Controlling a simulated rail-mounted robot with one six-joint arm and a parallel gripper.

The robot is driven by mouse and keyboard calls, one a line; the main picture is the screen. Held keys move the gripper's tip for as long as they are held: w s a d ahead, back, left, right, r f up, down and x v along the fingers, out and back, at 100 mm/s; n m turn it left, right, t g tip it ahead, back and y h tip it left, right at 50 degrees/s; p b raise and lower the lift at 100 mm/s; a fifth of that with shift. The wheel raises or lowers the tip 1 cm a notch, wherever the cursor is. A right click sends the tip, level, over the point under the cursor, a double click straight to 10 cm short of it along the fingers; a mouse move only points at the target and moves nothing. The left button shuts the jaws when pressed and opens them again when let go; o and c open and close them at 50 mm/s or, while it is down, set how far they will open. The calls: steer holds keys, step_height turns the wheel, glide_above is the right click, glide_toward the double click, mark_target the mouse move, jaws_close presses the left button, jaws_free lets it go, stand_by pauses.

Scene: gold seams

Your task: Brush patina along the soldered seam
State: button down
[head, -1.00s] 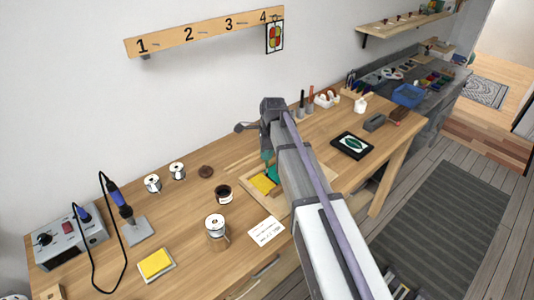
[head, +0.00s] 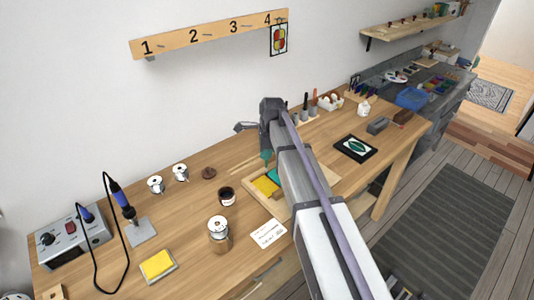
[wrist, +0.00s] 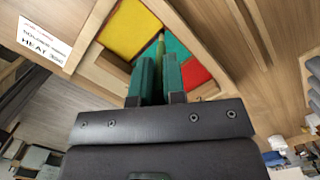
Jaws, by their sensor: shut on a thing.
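The stained-glass panel has yellow (head: 265,186), green and red pieces in a wooden frame (wrist: 105,66). In the wrist view its yellow piece (wrist: 128,28) is at left, with green and red to the right. My gripper (wrist: 159,66) has teal fingers, shut on a thin greenish handle, apparently the brush (wrist: 160,46), whose far end points toward the panel. In the head view my gripper (head: 267,157) is above the panel's back side, and my arm hides its right part. Whether the brush tip touches the seam cannot be told. A small dark open jar (head: 226,196) stands left of the panel.
A black-framed green piece (head: 355,148) lies at right.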

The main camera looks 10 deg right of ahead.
steer(key=shift+w+a, duration=0.1)
steer(key=shift+w, duration=0.1)
step_height(320, 180, up, 6)
steer(key=p, duration=0.6)
steer(key=shift+r, duration=0.15)
